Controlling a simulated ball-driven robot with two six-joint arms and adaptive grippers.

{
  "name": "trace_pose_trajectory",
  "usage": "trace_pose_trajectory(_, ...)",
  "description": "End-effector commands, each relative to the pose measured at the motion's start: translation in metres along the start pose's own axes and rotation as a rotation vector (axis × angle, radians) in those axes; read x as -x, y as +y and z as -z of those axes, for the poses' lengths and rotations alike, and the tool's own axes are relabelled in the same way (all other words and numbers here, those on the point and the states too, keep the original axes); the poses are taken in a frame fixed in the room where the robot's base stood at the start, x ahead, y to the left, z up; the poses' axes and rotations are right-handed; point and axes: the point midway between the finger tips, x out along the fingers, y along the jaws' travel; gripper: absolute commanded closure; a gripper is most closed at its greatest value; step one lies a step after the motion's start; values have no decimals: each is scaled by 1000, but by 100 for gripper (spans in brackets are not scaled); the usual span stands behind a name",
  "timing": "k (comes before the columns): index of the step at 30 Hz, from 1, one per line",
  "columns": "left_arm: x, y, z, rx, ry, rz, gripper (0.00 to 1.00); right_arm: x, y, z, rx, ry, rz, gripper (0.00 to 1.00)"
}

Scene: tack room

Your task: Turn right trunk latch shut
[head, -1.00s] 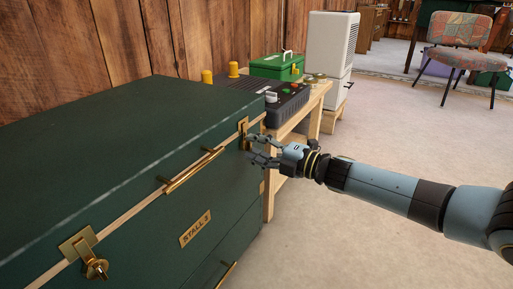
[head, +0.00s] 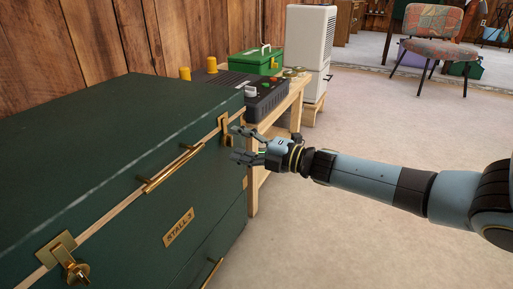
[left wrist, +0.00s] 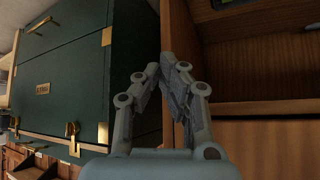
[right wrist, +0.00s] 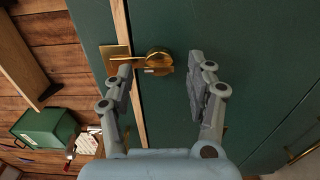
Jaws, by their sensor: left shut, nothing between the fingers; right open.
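The dark green trunk (head: 120,190) has a brass right latch (head: 225,131) near its far front corner. My right gripper (head: 236,144) is open just in front of that latch. In the right wrist view the latch's round brass knob (right wrist: 158,61) shows between the spread fingertips (right wrist: 166,80), with visible space to each finger. Its plate (right wrist: 115,58) lies across the pale seam strip. The left latch (head: 72,262) is near the front. My left gripper (left wrist: 166,68) shows only in the left wrist view, shut and empty, in front of the trunk and a brown wooden piece.
A brass handle (head: 172,168) and a STALL 3 plate (head: 179,228) are on the trunk's front. A wooden bench (head: 268,122) with a dark device (head: 262,98) and green box (head: 257,62) stands beyond it. The floor to the right is clear up to the chair (head: 434,42).

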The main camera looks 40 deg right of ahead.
Motion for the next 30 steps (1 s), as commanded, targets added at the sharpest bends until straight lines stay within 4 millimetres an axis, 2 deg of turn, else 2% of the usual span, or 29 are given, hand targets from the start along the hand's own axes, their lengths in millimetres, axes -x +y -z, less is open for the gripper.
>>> trace_pose_trajectory(9, 0, 0, 1, 1, 2, 0, 100, 70, -2, 0, 1, 3, 7, 44)
trace_pose_trajectory(15, -1, 0, 1, 1, 3, 0, 100, 101, -1, 0, 1, 2, 5, 44)
trace_pose_trajectory(20, -1, 0, 1, 1, 3, 1, 100, 110, -1, 0, 1, 1, 2, 44)
trace_pose_trajectory(30, -1, 0, 1, 1, 3, 1, 100, 111, 0, 0, 0, 0, 1, 44)
